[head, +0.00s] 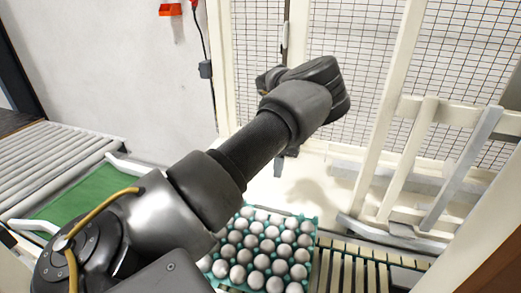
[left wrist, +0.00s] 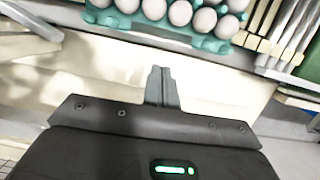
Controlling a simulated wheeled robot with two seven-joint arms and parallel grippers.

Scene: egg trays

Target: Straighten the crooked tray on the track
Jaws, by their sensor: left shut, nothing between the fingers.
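A teal egg tray (head: 314,229) full of white eggs lies on the track (head: 347,272) at the bottom middle of the head view. My left arm covers its left part, so its exact angle on the track is hard to judge. The tray's teal edge also shows at the top of the left wrist view (left wrist: 207,42), with eggs in it. My left gripper (head: 280,166) hangs beyond the tray's far side, apart from it. In the left wrist view its fingers (left wrist: 160,74) are together and empty, with a gap to the tray. My right gripper is out of view.
A roller conveyor (head: 50,160) and a green belt (head: 85,198) lie at the left. A mesh fence (head: 330,50) with cream posts stands behind. Pale rails (head: 430,170) lean at the right. Bare slats of the track lie right of the tray.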

